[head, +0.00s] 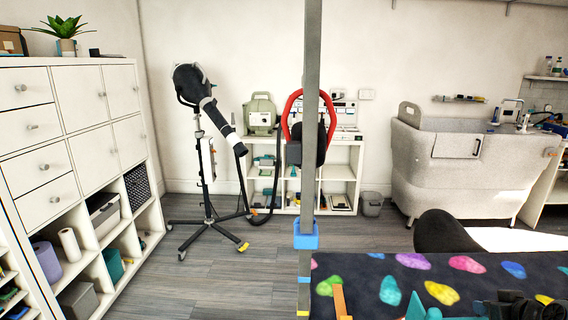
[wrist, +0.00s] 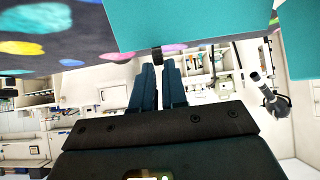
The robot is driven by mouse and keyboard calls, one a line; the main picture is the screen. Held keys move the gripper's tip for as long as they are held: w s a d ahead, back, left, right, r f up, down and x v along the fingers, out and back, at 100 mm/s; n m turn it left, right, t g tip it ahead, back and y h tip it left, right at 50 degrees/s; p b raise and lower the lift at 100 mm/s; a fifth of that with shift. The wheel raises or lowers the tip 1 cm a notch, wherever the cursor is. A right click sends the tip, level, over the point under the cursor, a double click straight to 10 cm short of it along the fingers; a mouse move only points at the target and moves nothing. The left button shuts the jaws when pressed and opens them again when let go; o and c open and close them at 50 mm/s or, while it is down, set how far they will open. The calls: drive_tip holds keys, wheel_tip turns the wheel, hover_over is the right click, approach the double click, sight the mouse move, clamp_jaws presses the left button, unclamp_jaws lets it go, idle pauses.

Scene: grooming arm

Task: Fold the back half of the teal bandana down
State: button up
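The teal bandana (wrist: 195,22) fills the upper middle of the wrist view, flat with straight edges. Another teal patch (wrist: 298,40) shows at the right edge there. In the head view only a small teal piece (head: 415,306) shows at the bottom edge; the rest is cut off. My gripper (wrist: 158,64) points toward the bandana's edge in the wrist view. Its two dark fingers stand a little apart, with no cloth visible between them. A small black piece (wrist: 157,54) shows just beyond the fingertips; I cannot tell what it is.
The bandana is over a dark tabletop mat (head: 375,265) with bright coloured patches. A grey upright post (head: 310,150) with a blue clamp (head: 306,237) stands at the table's left. An orange piece (head: 341,300) is near the mat's front. A dryer stand (head: 205,160) and a tub (head: 465,165) are farther back.

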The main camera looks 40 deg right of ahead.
drive_tip(key=shift+s+a+r, duration=0.1)
drive_tip(key=shift+s+r, duration=0.05)
idle(0.3)
drive_tip(key=shift+s+a+t+h+b, duration=0.2)
drive_tip(key=shift+t+h+b, duration=0.1)
drive_tip(key=shift+b, duration=0.35)
drive_tip(key=shift+s+a+r+t+h+b, duration=0.1)
drive_tip(key=shift+s+a+t+h+b, duration=0.4)
drive_tip(key=shift+b, duration=0.85)
drive_tip(key=shift+s+a+r, duration=0.1)
drive_tip(key=shift+s+r, duration=0.1)
drive_tip(key=shift+s+a+f+t+b, duration=0.15)
drive_tip(key=shift+t+b, duration=0.15)
drive_tip(key=shift+b, duration=0.55)
